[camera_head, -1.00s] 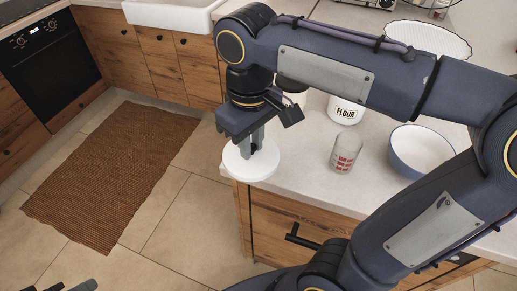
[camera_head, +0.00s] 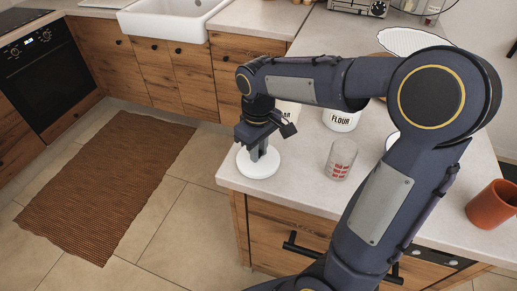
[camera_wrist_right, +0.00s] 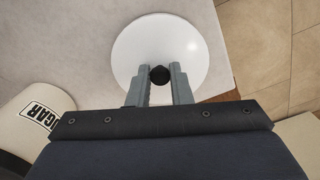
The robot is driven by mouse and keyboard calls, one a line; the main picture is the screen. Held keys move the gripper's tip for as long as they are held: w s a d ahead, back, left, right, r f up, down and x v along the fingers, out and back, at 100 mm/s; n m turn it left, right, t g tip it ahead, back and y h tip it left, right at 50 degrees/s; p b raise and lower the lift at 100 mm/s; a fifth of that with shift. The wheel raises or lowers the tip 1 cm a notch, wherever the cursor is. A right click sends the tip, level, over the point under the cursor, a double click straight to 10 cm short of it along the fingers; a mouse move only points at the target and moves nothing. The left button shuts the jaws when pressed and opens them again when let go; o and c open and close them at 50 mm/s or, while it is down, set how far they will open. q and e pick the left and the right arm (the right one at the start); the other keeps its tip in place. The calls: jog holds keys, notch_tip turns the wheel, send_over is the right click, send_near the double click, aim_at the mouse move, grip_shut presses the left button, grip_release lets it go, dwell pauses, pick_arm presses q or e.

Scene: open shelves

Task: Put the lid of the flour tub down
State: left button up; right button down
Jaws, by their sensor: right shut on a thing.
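The round white lid (camera_head: 258,168) is at the near left corner of the counter. My right gripper (camera_head: 262,149) points down over it and is shut on its black knob (camera_wrist_right: 160,74), which shows between the fingers in the wrist view. The lid (camera_wrist_right: 160,35) is level there, close to the counter's edge; I cannot tell whether it touches the counter. The white flour tub (camera_head: 341,119), labelled FLOUR, stands farther back to the right, its top hidden by my right arm. My left gripper is not in view.
A sugar tub (camera_head: 288,112) stands behind my right gripper; it also shows in the wrist view (camera_wrist_right: 30,115). A glass measuring cup (camera_head: 341,159) with red marks stands right of the lid. An orange mug (camera_head: 492,206) is at far right.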

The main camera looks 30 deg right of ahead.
jog(key=shift+f, duration=0.2)
jog(key=c, duration=1.3)
grip_release()
jog(key=shift+r, duration=0.15)
jog(key=shift+r, duration=0.25)
notch_tip(320, 180, up, 11)
jog(key=p, duration=0.1)
jog(key=s+a+f+m+t+y, duration=0.1)
jog(key=s+f+t, duration=0.1)
jog(key=s, duration=0.3)
jog(key=s+a+f+m+t+y, duration=0.1)
jog(key=s+f+m, duration=0.1)
jog(key=s, duration=0.4)
jog(key=s+a+f+m+t+y, duration=0.1)
jog(key=s+a+f+m+t, duration=0.1)
jog(key=s+f, duration=0.2)
jog(key=shift+s+a+f+t+y, duration=0.1)
jog(key=shift+s+t+y, duration=0.25)
jog(key=shift+s, duration=0.65)
